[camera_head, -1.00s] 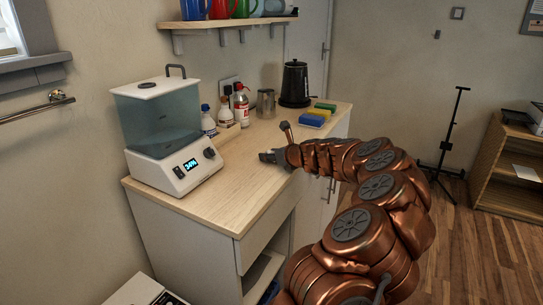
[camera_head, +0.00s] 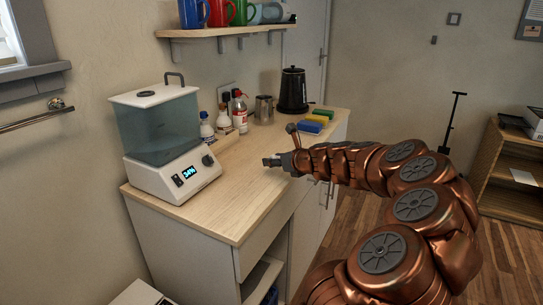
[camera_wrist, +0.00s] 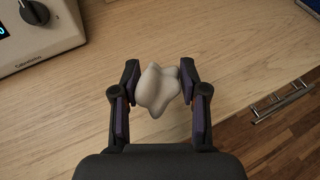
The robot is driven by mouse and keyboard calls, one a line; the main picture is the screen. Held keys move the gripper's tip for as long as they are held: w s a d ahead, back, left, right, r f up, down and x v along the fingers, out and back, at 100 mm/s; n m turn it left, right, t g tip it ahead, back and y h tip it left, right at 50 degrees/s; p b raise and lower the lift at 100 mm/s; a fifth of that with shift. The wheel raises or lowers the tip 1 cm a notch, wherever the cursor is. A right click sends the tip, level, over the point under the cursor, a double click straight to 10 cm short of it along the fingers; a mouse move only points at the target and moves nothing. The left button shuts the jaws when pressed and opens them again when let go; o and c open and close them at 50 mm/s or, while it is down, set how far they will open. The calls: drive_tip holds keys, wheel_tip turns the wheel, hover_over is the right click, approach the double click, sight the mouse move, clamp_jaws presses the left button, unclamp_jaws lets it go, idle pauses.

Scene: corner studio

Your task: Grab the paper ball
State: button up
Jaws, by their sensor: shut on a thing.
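The paper ball (camera_wrist: 158,88) is a crumpled off-white lump between the two fingers of my gripper (camera_wrist: 159,92) in the wrist view. The fingers have dark purple pads and are shut on the ball from both sides. In the head view my gripper (camera_head: 271,161) is over the wooden countertop (camera_head: 232,205), near its front edge. The ball cannot be made out there. The wrist view shows the wood below the ball, but how high the ball is above it I cannot tell.
A white machine with a clear tank (camera_head: 165,140) stands to the left on the counter. The counter's middle is clear.

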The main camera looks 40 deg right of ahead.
drive_tip(key=s+a, duration=0.4)
drive_tip(key=s, duration=0.4)
drive_tip(key=shift+s+a+r, duration=0.15)
drive_tip(key=shift+s+r, duration=0.05)
drive_tip(key=shift+r, duration=0.25)
